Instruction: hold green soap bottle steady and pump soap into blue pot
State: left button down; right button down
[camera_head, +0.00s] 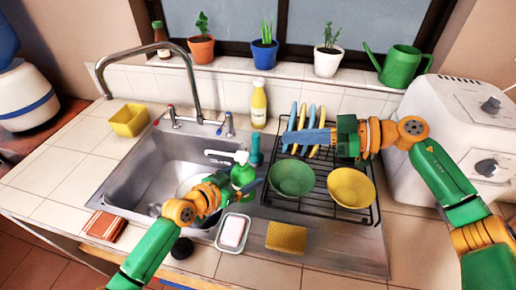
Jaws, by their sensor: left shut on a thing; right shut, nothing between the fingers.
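The green soap bottle (242,176) stands upright at the right edge of the sink. Its white pump head points left over the basin. My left gripper (250,187) is shut on the bottle's body, and the fingers and wrist hide part of it. My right gripper (288,137) is shut and empty, pointing left above the dish rack, up and right of the pump and apart from it. A blue pot (265,57) with a green plant stands on the windowsill behind the sink, apart from both grippers.
The metal sink (152,168) and curved faucet (145,50) lie left of the bottle. The dish rack (372,205) holds a green bowl (292,180), a yellow bowl (351,188) and plates. A soap dish (233,245), sponge (286,238) and yellow bottle (258,106) are nearby.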

jog(key=w+a+f, duration=0.1)
jog(key=a+f, duration=0.1)
jog(key=a, duration=0.1)
jog(key=w+a+f, duration=0.1)
jog(key=a+f, duration=0.1)
jog(key=a, duration=0.1)
jog(key=w+a+f, duration=0.1)
jog(key=a, duration=0.2)
jog(key=shift+a+f, duration=0.1)
jog(key=shift+f, duration=0.6)
jog(key=shift+f, duration=1.05)
pick_arm(q)
jog(key=shift+a, duration=0.1)
pick_arm(e)
jog(key=s+d+r, duration=0.3)
jog(key=d+r, duration=0.3)
jog(key=d, duration=0.3)
jog(key=shift+d+r, duration=0.15)
jog(key=shift+r, duration=0.1)
